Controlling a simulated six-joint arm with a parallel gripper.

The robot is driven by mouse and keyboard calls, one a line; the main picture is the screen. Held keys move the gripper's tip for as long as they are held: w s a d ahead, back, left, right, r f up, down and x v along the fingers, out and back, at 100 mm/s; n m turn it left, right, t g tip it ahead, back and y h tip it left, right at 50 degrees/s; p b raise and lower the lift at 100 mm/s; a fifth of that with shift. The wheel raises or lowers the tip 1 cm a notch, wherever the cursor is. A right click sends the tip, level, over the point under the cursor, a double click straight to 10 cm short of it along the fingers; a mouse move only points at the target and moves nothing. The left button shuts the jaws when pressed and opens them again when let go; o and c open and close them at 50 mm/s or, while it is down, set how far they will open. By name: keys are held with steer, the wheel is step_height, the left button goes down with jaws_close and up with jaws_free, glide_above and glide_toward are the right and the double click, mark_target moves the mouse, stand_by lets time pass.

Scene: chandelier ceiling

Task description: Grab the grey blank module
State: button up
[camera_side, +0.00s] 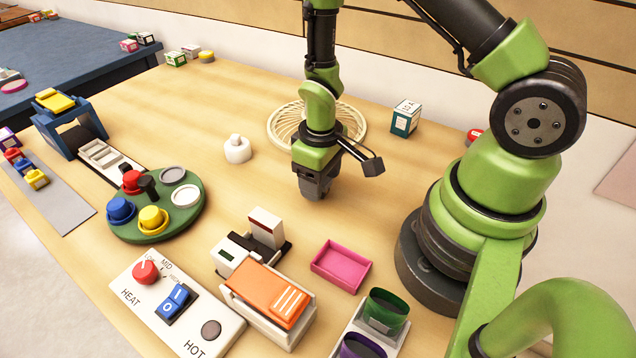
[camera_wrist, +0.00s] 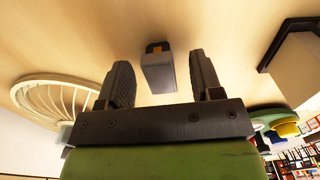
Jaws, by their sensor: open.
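The grey blank module (camera_wrist: 158,74) shows in the wrist view as a small grey block with a dark and orange patch at its upper end. It appears between the two fingers of my gripper (camera_wrist: 160,68), with a gap on each side. The fingers are apart and hold nothing. In the side view my gripper (camera_side: 314,190) points down, low over the wooden table, and I cannot make out the module there. How far the fingertips are from the module in height is unclear.
A round wire basket (camera_side: 276,124) stands behind my gripper, and a white knobbed piece (camera_side: 237,151) to its left. A pink tray (camera_side: 341,267), an orange-topped box (camera_side: 262,288) and a white card holder (camera_side: 267,227) stand in front. A green turntable (camera_side: 187,219) is further left.

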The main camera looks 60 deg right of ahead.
steer(key=shift+f, duration=0.7)
steer(key=shift+c, duration=0.4)
steer(key=c, duration=0.9)
